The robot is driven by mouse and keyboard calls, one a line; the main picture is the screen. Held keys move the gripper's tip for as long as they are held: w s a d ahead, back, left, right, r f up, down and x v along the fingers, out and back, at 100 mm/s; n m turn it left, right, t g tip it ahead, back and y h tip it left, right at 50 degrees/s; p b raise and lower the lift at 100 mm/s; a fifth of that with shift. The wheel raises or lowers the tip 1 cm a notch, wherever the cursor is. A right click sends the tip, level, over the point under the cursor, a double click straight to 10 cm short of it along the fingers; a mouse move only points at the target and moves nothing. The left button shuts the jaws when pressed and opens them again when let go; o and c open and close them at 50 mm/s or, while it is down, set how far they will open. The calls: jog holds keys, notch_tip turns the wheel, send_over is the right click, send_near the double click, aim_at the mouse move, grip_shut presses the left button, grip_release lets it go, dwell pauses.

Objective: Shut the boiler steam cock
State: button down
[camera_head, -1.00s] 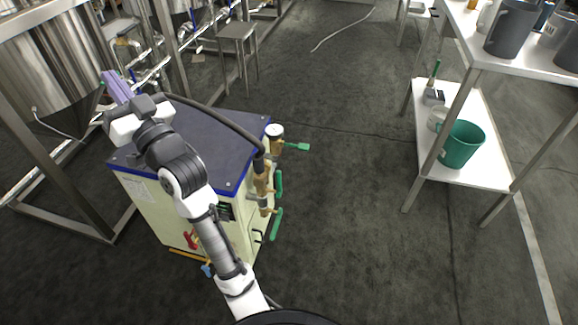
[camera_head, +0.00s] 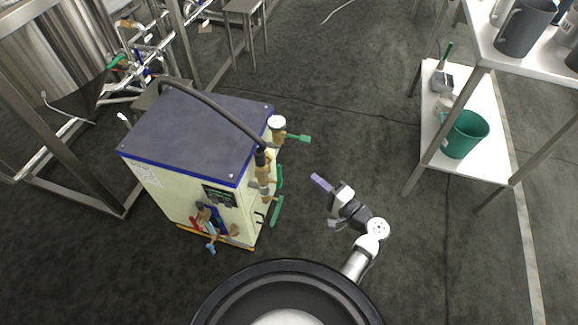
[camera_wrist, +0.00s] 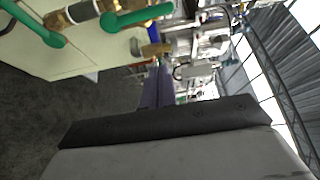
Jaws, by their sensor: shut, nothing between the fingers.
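The boiler (camera_head: 195,150) is a cream box with a dark top, left of centre in the head view. Brass valves with green lever handles are on its right side. One green lever (camera_head: 298,138) sticks out to the right near the top; another (camera_head: 279,177) and a lower one (camera_head: 276,211) hang roughly upright. I cannot tell which is the steam cock. My gripper (camera_head: 313,178) has purple fingers, shut and empty, right of the levers and apart from them. In the wrist view, green levers (camera_wrist: 140,17) show at the top left, beyond the gripper (camera_wrist: 157,85).
A dark hose (camera_head: 215,105) arches over the boiler top to the brass fittings. Red and blue handled valves (camera_head: 208,222) are on its front. A white shelf table (camera_head: 480,140) with a green bucket (camera_head: 464,134) stands right. The floor between is clear.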

aim_at(279, 174)
jog(key=shift+w+a, duration=0.1)
jog(key=w+a+p, duration=0.4)
jog(key=a, duration=0.4)
jog(key=shift+a, duration=0.25)
jog(key=shift+s+f+b, duration=0.1)
jog(key=shift+b, duration=0.2)
dwell(0.3)
jog(key=shift+s+n+b, duration=0.15)
jog(key=shift+n+b, duration=0.15)
jog(key=shift+b, duration=0.3)
